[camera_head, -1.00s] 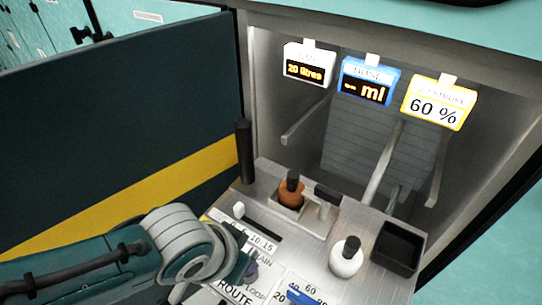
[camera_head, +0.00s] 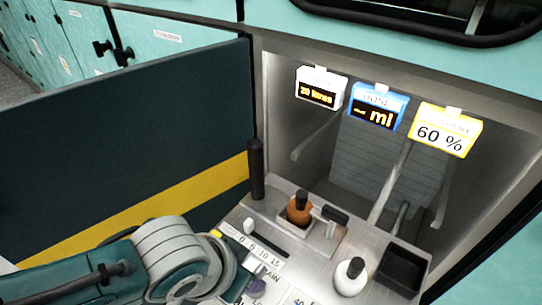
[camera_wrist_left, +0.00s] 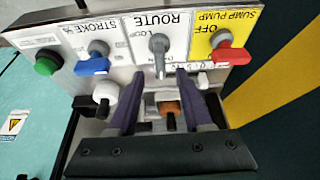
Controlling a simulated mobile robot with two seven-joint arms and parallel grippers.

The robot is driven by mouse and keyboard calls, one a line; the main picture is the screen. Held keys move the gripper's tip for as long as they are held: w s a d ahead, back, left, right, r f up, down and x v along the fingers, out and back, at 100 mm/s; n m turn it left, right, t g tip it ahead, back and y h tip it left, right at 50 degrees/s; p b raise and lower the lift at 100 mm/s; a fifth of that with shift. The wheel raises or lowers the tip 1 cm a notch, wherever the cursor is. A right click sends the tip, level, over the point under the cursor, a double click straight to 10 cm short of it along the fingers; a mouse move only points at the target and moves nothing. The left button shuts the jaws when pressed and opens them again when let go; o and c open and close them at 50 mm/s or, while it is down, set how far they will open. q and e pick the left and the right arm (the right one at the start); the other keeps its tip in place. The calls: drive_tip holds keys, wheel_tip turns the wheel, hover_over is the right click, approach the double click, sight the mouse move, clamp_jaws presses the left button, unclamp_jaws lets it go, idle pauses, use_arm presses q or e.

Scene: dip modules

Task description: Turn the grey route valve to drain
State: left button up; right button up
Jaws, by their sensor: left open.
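The grey route valve (camera_wrist_left: 158,48) is a lever knob on the white panel labelled ROUTE (camera_wrist_left: 160,20) in the left wrist view, which shows the panel upside down. Its lever runs along the picture's vertical, with its tip towards my gripper. My left gripper (camera_wrist_left: 160,74) is open, its two purple fingers on either side of the lever's tip in the picture. I cannot tell whether they touch it.
A red sump pump knob (camera_wrist_left: 224,47), a blue stroke knob (camera_wrist_left: 95,60) and a green button (camera_wrist_left: 47,62) flank the valve. An orange-brown bottle (camera_head: 299,209), a white bottle (camera_head: 349,277), a black box (camera_head: 402,268) and a dark post (camera_head: 256,170) stand on the metal top.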

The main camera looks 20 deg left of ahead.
use_arm(q)
drive_tip(key=p+v, duration=0.2)
drive_tip(key=v, duration=0.3)
drive_tip(key=shift+s+a+r, duration=0.1)
drive_tip(key=shift+r, duration=0.1)
use_arm(e)
wheel_tip(320, 180, up, 3)
